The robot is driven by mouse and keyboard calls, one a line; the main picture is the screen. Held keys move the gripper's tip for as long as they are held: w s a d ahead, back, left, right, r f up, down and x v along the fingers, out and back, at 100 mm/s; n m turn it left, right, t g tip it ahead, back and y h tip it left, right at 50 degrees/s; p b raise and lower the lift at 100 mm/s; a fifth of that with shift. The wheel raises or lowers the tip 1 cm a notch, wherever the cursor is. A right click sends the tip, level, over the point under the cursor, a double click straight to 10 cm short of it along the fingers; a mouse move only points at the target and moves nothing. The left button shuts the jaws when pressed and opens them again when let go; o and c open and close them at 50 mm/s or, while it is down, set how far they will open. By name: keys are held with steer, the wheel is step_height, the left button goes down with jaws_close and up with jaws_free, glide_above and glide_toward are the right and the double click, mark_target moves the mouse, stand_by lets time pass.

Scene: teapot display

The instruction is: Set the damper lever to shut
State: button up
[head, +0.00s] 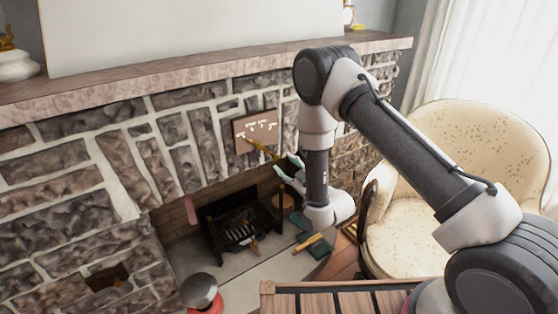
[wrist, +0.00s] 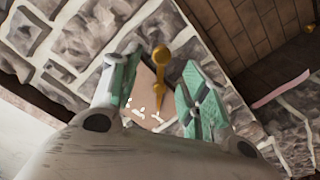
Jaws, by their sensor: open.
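The damper lever (head: 262,149) is a brass rod with a rounded knob, mounted on a brown plate (head: 242,129) on the stone fireplace front. In the head view it slants from the plate down and to the right. The plate carries white lettering and marks, too small to read. My gripper (head: 283,168) is just beyond the lever's knob end. In the wrist view, its green-padded fingers (wrist: 160,75) are open on either side of the lever (wrist: 161,60), with the plate (wrist: 146,88) behind. I cannot tell whether either finger touches the lever.
Below is the firebox with a black grate (head: 238,226). A wooden mantel (head: 180,80) runs above. A cream armchair (head: 480,140) stands at right, and a slatted wooden surface (head: 335,300) is in front. A rounded grey-topped object (head: 199,289) stands on the hearth.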

steer(key=v, duration=0.4)
steer(key=shift+s+d, duration=0.1)
steer(key=shift+s, duration=0.05)
steer(key=s+d+f+m+g+h, duration=0.1)
steer(key=s+d+f+g+h, duration=0.2)
steer(key=f, duration=0.5)
steer(key=s+d+f+m+g+h, duration=0.25)
steer(key=s+f+g, duration=0.2)
steer(key=f, duration=0.35)
steer(key=s+d+r+m+g+h, duration=0.1)
steer(key=s+d+r+m, duration=0.2)
steer(key=s+d+r, duration=0.5)
steer(key=s+d+r+m+g+h, duration=0.1)
steer(key=s+d+r, duration=0.7)
steer(key=r, duration=1.5)
steer(key=s+d+r+m+g+h, duration=0.1)
steer(key=s+d+r+m+h, duration=0.1)
steer(key=s+d+r+m, duration=0.3)
steer(key=s+d+r, duration=0.2)
steer(key=r, duration=0.3)
steer(key=s+d+r, duration=0.2)
steer(key=r, duration=0.4)
